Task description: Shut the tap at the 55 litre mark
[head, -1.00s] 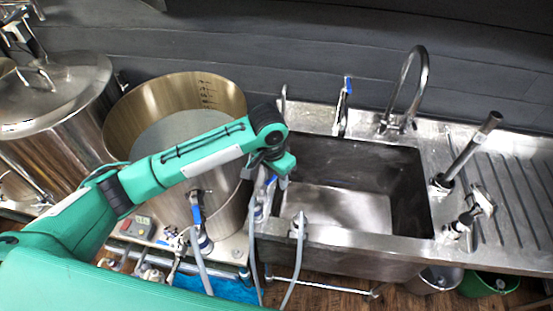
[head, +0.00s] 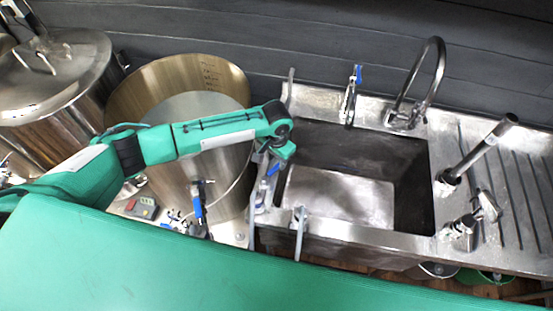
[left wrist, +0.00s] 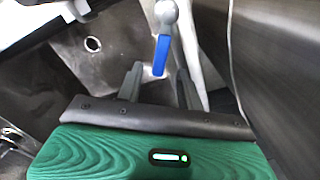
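The open steel kettle (head: 180,78) has dark level marks (head: 209,75) high on its inner wall; its grey contents show, but I cannot read the level against the marks. A blue-handled tap (head: 197,205) is on the kettle's front. Another blue-handled tap (head: 269,180) is at the sink's left edge, just under my left gripper (head: 266,164). In the left wrist view a blue lever (left wrist: 161,56) hangs from a round metal knob, in line with the gap of my left gripper (left wrist: 159,84). Its fingers are apart, not closed on the lever. My right gripper is not in view.
The steel sink (head: 412,240) lies right of the kettle, with a curved spout (head: 440,65) and a blue-handled tap (head: 350,95) behind it. A lidded pot (head: 50,75) stands at the left. Upright fittings (head: 475,155) stand on the drainer. The sink basin is empty.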

